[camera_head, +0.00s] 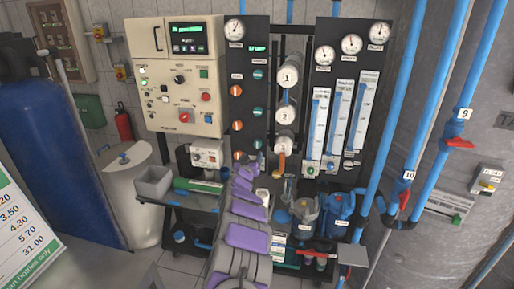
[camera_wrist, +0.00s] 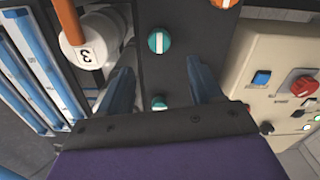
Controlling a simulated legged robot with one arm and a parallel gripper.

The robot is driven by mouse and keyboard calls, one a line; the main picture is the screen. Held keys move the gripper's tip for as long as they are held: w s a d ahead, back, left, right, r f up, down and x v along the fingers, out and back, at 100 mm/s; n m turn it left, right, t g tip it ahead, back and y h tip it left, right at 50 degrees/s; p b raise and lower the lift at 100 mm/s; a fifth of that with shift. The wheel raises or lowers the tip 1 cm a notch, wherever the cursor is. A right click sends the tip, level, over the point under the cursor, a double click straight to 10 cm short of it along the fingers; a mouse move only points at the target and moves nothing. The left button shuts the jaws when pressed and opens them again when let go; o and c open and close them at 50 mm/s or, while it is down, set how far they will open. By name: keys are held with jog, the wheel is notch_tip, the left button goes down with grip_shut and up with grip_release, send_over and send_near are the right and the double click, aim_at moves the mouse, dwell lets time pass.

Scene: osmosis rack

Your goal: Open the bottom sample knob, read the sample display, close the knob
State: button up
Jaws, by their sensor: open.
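The black panel (camera_head: 247,75) carries orange and teal round knobs in two columns with small labels too small to read. A small green-lit display (camera_head: 257,49) sits near its top; its reading is too small to tell. My gripper (camera_head: 249,162) is at the panel's lower part, partly hiding it. The wrist view looks upside down. There, my gripper (camera_wrist: 160,85) is open and empty, fingers pointing at the panel. A teal knob (camera_wrist: 159,42) shows between and beyond the fingertips; another teal knob (camera_wrist: 159,103) lies between the fingers. An orange knob (camera_wrist: 223,3) is at the top edge.
The cream control box (camera_head: 186,75) stands left of the panel. White numbered vessels (camera_head: 287,76) and an orange lever (camera_head: 281,162) are just right of my gripper. Blue flowmeters (camera_head: 340,110) are further right. Blue pipes (camera_head: 392,110) run down the right side.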

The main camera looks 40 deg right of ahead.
aim_at(257, 145)
jog(key=b+x, duration=0.1)
jog(key=x, duration=0.4)
jog(key=shift+w+d+f, duration=0.1)
jog(key=shift+d+f, duration=0.05)
jog(key=shift+d, duration=0.1)
jog(key=shift+w+d, duration=0.2)
jog(key=shift+d, duration=0.1)
jog(key=shift+x, duration=1)
jog(key=shift+r+p+x, duration=0.15)
jog(key=shift+p+x, duration=0.1)
jog(key=shift+x, duration=0.35)
jog(key=shift+r+p+x, duration=0.15)
jog(key=shift+p+x, duration=0.1)
jog(key=shift+x, duration=0.4)
jog(key=shift+w+d+f, duration=0.15)
jog(key=shift+w+f, duration=0.1)
jog(key=shift+w, duration=0.05)
jog(key=c, duration=1.1)
